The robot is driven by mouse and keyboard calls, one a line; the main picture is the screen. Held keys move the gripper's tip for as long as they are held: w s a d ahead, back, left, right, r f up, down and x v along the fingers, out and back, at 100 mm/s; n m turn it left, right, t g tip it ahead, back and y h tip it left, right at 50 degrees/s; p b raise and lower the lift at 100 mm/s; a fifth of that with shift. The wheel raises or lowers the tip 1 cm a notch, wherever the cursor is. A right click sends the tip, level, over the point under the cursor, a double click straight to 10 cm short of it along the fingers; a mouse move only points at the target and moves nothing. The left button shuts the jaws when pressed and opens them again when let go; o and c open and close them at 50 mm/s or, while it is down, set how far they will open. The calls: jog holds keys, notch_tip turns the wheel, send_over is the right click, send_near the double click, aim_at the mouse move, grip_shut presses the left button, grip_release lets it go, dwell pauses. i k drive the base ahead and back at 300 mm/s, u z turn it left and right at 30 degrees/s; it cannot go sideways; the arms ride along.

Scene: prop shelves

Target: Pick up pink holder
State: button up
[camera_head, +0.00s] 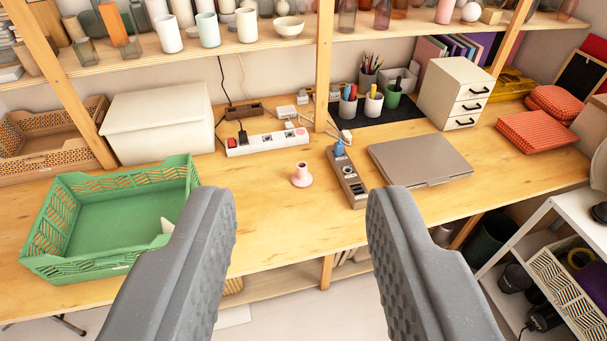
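A small pink holder (302,176) with a flared base and a narrow neck stands upright on the wooden desk (270,215), near the middle of the view. My gripper (301,205) is open, its two grey fingers wide apart in the foreground. The gap between the fingers is empty. The holder shows beyond the fingertips, between them in the picture, and nothing touches it.
A grey power strip (347,178) with a blue plug lies just right of the holder, and a white power strip (266,141) lies behind it. A green crate (62,262) stands left, a closed laptop (420,158) right. A wooden shelf post (324,70) rises behind.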

aim_at(302, 178)
jog(key=u, duration=0.05)
jog(key=i, duration=0.95)
jog(key=z, duration=1.15)
jog(key=k, duration=0.8)
jog(key=u, duration=0.5)
jog(key=i, duration=1)
jog(key=z, duration=0.05)
